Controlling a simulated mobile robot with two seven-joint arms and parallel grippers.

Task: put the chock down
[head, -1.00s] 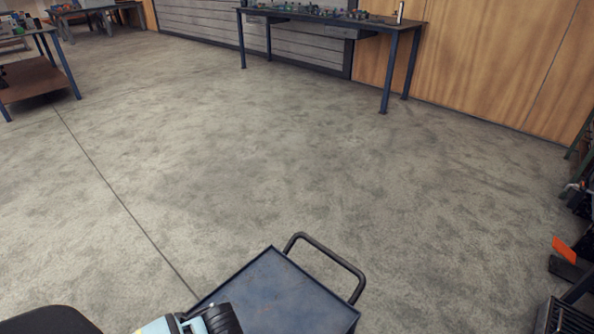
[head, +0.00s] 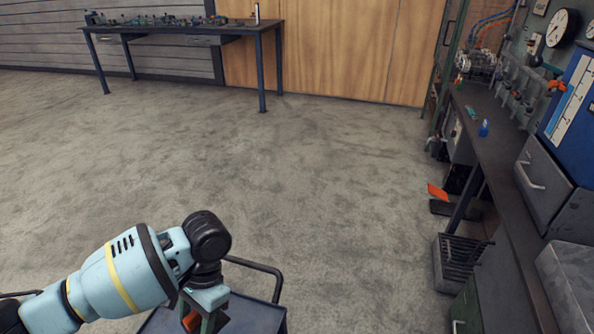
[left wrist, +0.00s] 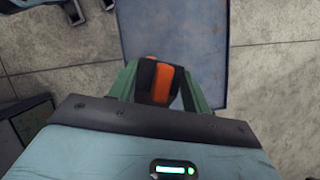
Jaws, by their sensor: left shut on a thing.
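The chock (left wrist: 161,83), orange and black, sits between the green fingers of my left gripper (left wrist: 158,74) in the left wrist view. The gripper is shut on it. In the head view a small orange part of the chock (head: 190,320) shows at the bottom edge by my left gripper (head: 203,318); the rest is hidden. The gripper and chock are over the blue cart top (head: 256,318), which also shows in the left wrist view (left wrist: 172,25). I cannot tell whether the chock touches the cart. My right gripper is out of view.
The cart has a dark handle (head: 265,268). A long bench (head: 497,165) with drawers runs along the right, with a dark slatted crate (head: 460,262) and an orange piece (head: 437,191) on the floor near it. A table (head: 190,30) stands far back. The middle floor is clear.

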